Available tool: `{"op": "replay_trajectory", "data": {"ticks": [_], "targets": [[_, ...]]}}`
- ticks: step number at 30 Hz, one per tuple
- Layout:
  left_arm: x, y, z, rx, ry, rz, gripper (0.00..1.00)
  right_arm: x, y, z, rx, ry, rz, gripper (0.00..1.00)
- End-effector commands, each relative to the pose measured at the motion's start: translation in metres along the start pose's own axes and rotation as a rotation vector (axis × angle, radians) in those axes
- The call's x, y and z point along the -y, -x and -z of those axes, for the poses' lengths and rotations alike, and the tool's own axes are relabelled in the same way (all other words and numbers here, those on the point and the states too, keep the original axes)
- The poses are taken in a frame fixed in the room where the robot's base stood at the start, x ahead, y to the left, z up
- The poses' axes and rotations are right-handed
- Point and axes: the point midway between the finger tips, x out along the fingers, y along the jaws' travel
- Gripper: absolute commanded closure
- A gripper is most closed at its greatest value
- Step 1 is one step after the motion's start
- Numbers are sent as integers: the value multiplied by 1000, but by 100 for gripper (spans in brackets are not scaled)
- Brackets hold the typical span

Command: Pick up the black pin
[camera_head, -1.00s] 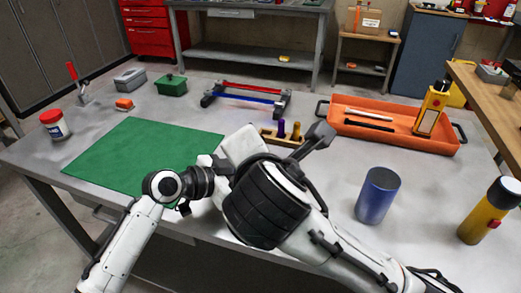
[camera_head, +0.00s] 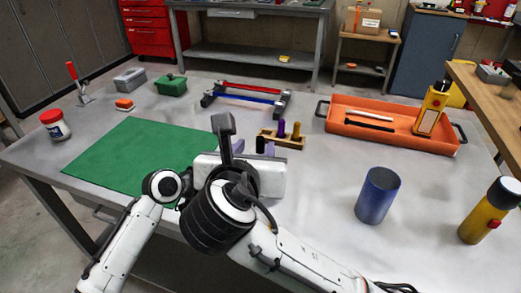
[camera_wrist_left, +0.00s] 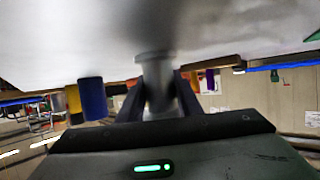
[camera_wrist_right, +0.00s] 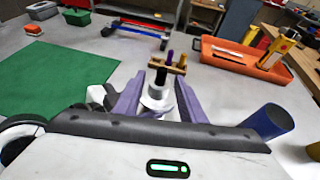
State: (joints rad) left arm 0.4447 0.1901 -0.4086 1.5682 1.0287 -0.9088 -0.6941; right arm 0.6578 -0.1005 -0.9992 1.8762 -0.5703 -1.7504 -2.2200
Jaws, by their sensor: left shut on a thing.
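The black pin (camera_wrist_right: 160,78) shows in the right wrist view, in line with the gap between my right fingers and just nearer than the wooden pin rack (camera_wrist_right: 166,64). My right gripper (camera_wrist_right: 160,92) is open with its fingers on either side of that line. A pale flanged part sits low between them; I cannot tell whether it belongs to the pin. In the head view my right gripper (camera_head: 265,149) points at the rack (camera_head: 284,141). In the left wrist view, turned upside down, my left gripper (camera_wrist_left: 158,88) is shut on a grey flanged cylinder (camera_wrist_left: 155,75). It is hidden in the head view.
A purple pin (camera_head: 281,129) and a gold pin (camera_head: 297,130) stand in the rack. The green mat (camera_head: 130,155) is left, the orange tray (camera_head: 345,135) right behind, and the blue cylinder (camera_head: 378,196) right. Bare tabletop separates rack and cylinder.

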Motion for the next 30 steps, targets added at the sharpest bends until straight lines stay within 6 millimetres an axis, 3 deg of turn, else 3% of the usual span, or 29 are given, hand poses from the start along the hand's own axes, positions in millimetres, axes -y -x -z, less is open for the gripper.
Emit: {"op": "replay_trajectory", "data": {"ticks": [5, 15, 23, 30], "targets": [[0, 0, -1, 2, 0, 0, 100, 1, -13, 0, 0, -1, 1, 63], [0, 0, -1, 1, 0, 0, 100, 4, -57, 0, -1, -1, 1, 63], [0, 0, -1, 1, 0, 0, 100, 4, -60, 0, 0, -2, -2, 63], [0, 0, -1, 1, 0, 0, 100, 4, -60, 0, 0, -2, -1, 100]]}}
